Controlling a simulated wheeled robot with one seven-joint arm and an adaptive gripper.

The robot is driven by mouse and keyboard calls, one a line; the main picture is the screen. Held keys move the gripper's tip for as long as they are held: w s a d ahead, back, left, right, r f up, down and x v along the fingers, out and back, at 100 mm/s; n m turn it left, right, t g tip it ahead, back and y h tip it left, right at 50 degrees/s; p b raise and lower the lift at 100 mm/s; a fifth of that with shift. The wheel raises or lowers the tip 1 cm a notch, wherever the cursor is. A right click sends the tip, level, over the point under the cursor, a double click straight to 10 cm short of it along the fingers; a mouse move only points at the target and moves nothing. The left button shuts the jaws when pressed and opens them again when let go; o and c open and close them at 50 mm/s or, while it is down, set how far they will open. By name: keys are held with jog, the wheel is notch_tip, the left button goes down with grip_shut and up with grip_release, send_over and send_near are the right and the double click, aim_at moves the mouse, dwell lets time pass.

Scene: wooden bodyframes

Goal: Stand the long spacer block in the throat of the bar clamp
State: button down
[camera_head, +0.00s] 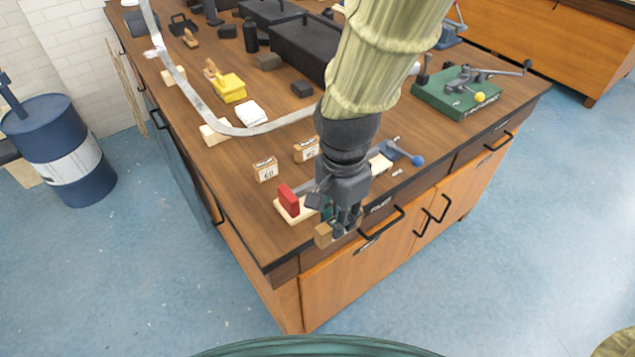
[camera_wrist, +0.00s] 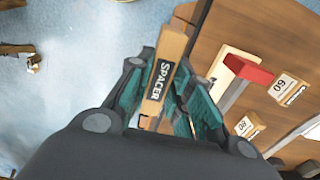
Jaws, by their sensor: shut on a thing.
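The long spacer block (camera_wrist: 160,82) is pale wood with a black label reading SPACER. My gripper (camera_head: 342,216) is shut on it, with teal finger pads on both sides in the wrist view (camera_wrist: 170,88). In the head view one wooden end of the spacer (camera_head: 323,235) shows below the fingers, at the table's front edge. The bar clamp has a red jaw (camera_head: 288,199), also in the wrist view (camera_wrist: 248,69), a grey bar (camera_wrist: 231,96) and a blue ball handle (camera_head: 417,160). The spacer is apart from the red jaw. My arm hides the clamp's middle.
Wooden blocks marked 60 (camera_head: 266,171) and 80 (camera_head: 306,150) stand behind the clamp. A pale board (camera_head: 293,213) lies under the red jaw. A green fixture (camera_head: 457,97) stands to the right. The table's front corner (camera_head: 265,262) is bare.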

jog(key=w+a+p, duration=0.1)
jog(key=w, duration=0.3)
jog(key=w+a+f+p, duration=0.1)
jog(key=w, duration=0.4)
jog(key=w+a+p, duration=0.1)
jog(key=w, duration=0.4)
jog(key=shift+a+f, duration=0.2)
jog(key=shift+a, duration=0.2)
jog(key=shift+f+p, duration=0.9)
jog(key=shift+f, duration=0.85)
jog(key=shift+f, duration=0.2)
jog(key=c, duration=1.3)
grip_release()
jog(key=shift+r, duration=0.15)
notch_tip(320, 180, up, 12)
jog(key=shift+r+b, duration=0.1)
jog(key=shift+b, duration=1)
